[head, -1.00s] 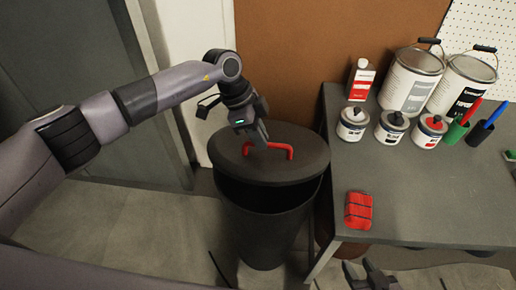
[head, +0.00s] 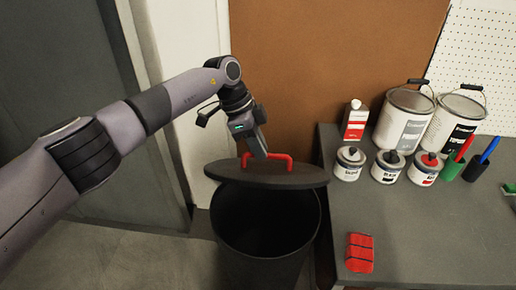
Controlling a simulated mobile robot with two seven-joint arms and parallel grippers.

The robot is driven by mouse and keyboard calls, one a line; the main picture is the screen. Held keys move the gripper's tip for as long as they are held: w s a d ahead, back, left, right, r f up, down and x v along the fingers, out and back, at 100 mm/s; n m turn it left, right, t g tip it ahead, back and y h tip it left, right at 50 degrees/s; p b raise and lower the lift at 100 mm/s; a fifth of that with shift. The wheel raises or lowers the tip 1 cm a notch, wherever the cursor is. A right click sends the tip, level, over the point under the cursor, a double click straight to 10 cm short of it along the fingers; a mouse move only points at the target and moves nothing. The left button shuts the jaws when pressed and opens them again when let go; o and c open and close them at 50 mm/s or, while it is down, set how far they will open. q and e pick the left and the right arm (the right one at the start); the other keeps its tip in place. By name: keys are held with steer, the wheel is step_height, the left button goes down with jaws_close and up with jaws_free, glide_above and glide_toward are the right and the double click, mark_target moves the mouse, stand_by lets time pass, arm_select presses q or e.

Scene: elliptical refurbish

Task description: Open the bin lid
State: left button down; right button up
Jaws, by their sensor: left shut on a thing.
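The dark round bin (head: 265,262) stands on the floor left of the workbench, with its dark inside showing at the front. Its grey lid (head: 228,173) is raised and tilted above the back of the rim. I cannot tell whether the lid's back edge touches the bin. My left gripper (head: 261,156) is shut on the red handle (head: 283,158) on top of the lid. My right gripper is not in view.
The grey workbench (head: 428,228) is close on the bin's right. It holds a red block (head: 360,252), several paint cans and a red-and-white bottle (head: 355,122). A brown panel (head: 335,60) stands behind. Floor (head: 130,245) is clear at left.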

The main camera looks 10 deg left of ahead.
arm_select(q)
steer(key=shift+w+a+f, duration=0.1)
steer(key=shift+a+f, duration=0.1)
steer(key=shift+f, duration=0.2)
steer(key=c, duration=1.3)
jaws_free()
steer(key=shift+o, duration=0.9)
steer(key=shift+w+d+f, duration=0.1)
steer(key=shift+w+f, duration=0.05)
steer(key=shift+w, duration=0.1)
steer(key=shift+r, duration=0.2)
steer(key=shift+r, duration=0.2)
steer(key=v, duration=0.6)
steer(key=shift+r+b, duration=0.3)
steer(key=shift+r, duration=0.05)
